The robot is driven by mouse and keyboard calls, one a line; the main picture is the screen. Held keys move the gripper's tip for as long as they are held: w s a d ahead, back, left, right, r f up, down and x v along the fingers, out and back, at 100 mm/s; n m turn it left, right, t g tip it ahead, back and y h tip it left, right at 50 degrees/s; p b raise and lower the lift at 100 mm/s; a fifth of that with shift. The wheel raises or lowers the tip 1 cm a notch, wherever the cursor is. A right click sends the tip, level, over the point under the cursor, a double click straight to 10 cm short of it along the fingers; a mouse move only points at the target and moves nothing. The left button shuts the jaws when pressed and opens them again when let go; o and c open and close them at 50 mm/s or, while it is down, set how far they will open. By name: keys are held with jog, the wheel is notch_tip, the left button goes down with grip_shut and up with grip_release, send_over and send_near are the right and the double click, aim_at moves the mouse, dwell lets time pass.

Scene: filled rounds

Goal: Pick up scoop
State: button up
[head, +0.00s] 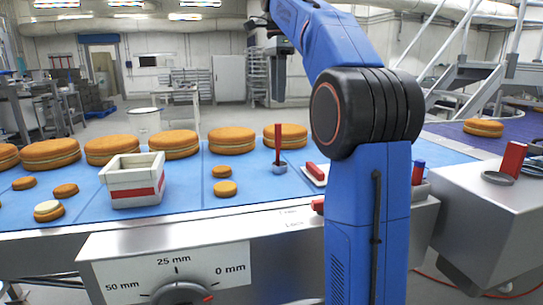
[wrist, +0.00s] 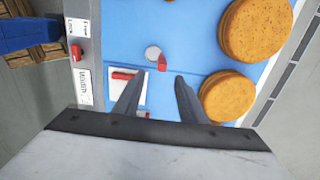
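The scoop (head: 278,145) appears to be the tool with an upright red handle and a small grey cup at its foot, standing on the blue belt. In the wrist view the scoop (wrist: 161,64) shows from above, its red handle beside a round grey cup. My gripper (head: 280,72) hangs above the belt, over the scoop and apart from it. In the wrist view my gripper (wrist: 159,77) is open, its two fingers spread with nothing held between them. The scoop appears just beyond the fingertips, roughly between their lines.
A white tray (wrist: 117,96) with a red-handled item lies near the scoop. Large filled rounds (head: 231,140) line the belt's far side. Smaller rounds (head: 225,188) and a white box with a red stripe (head: 133,194) stand left. A red-handled ring tool (head: 511,160) is at right.

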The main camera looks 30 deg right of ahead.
aim_at(277, 124)
notch_tip(277, 124, down, 11)
jog(key=shift+w+d+f, duration=0.1)
jog(key=shift+f, duration=1.5)
jog(key=shift+w+d+f, duration=0.1)
jog(key=shift+f, duration=1.45)
grip_shut()
